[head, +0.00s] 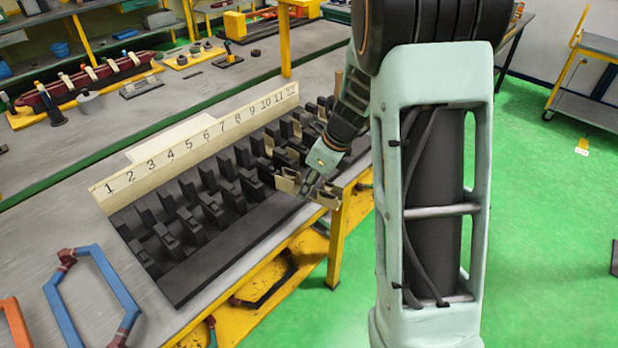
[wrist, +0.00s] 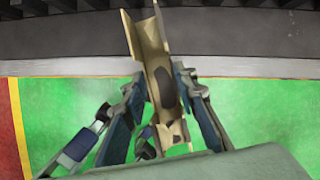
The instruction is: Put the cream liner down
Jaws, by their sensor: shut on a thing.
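The cream liner is a long folded channel (wrist: 152,52) held lengthwise between the two fingers of my gripper (wrist: 172,88) in the wrist view. Its far end reaches over a dark grey surface and its near end is over green floor. In the head view my gripper (head: 308,188) is at the right front edge of the black slotted rack (head: 215,268), shut on the liner (head: 287,182). The fingers partly hide the liner there. I cannot tell whether the liner touches the rack.
A cream strip numbered from 1 (head: 195,148) runs behind the rack. Other cream pieces sit among the black blocks towards the high numbers. A blue and red coil frame (head: 112,280) lies on the grey table at the left.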

